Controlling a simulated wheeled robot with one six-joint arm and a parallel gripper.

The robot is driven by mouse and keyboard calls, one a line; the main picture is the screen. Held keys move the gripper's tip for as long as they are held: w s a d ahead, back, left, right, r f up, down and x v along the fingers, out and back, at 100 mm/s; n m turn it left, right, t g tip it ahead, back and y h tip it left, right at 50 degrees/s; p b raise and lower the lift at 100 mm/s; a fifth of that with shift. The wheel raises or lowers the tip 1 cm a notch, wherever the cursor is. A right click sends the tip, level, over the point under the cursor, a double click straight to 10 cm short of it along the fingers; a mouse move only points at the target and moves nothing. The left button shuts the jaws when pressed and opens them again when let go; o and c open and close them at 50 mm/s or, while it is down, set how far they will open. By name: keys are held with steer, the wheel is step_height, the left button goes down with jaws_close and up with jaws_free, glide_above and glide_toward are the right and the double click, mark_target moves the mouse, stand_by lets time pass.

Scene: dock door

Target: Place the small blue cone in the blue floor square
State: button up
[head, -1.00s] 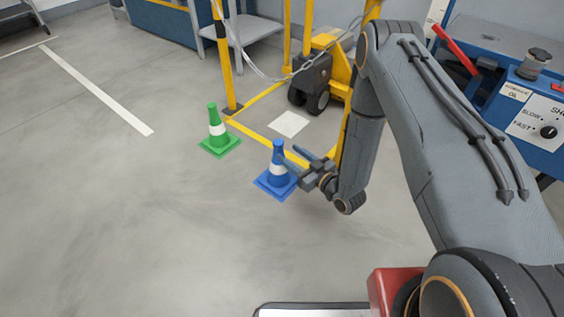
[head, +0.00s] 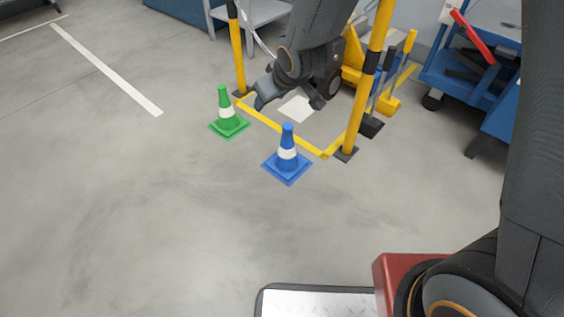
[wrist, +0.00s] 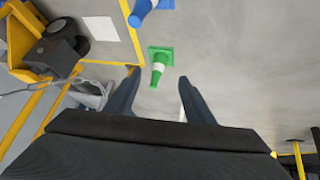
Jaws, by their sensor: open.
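The small blue cone (head: 287,153), with a white band, stands upright on the floor in the head view, in front of the yellow floor line. A blue edge shows around its base, seemingly the blue floor square (head: 286,181) under it.
A green cone (head: 223,114) stands on a green square to the left. Yellow posts (head: 362,95) and a yellow floor line (head: 270,124) lie behind the cones, with a white floor patch (head: 297,108). A blue cart (head: 480,80) is at right. The left and front floor is clear.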

steer(key=s+d+r+g, duration=0.1)
steer(key=s+r, duration=0.3)
steer(key=s, duration=0.6)
steer(key=s+d+r+g+h, duration=0.1)
steer(key=s+d+r+g, duration=0.1)
steer(key=s, duration=0.9)
steer(key=s+d+r+g+h, duration=0.1)
steer(key=s+r+g, duration=0.2)
steer(key=s+r, duration=0.3)
steer(key=s, duration=0.4)
steer(key=shift+s+d+m, duration=0.3)
steer(key=shift+s+d, duration=0.1)
steer(key=shift+r, duration=0.15)
steer(key=shift+d+r+m+p, duration=0.15)
steer(key=shift+r+m+p, duration=0.25)
steer(key=shift+r+p, duration=1.15)
steer(key=shift+r+p, duration=0.3)
steer(key=shift+p, duration=0.05)
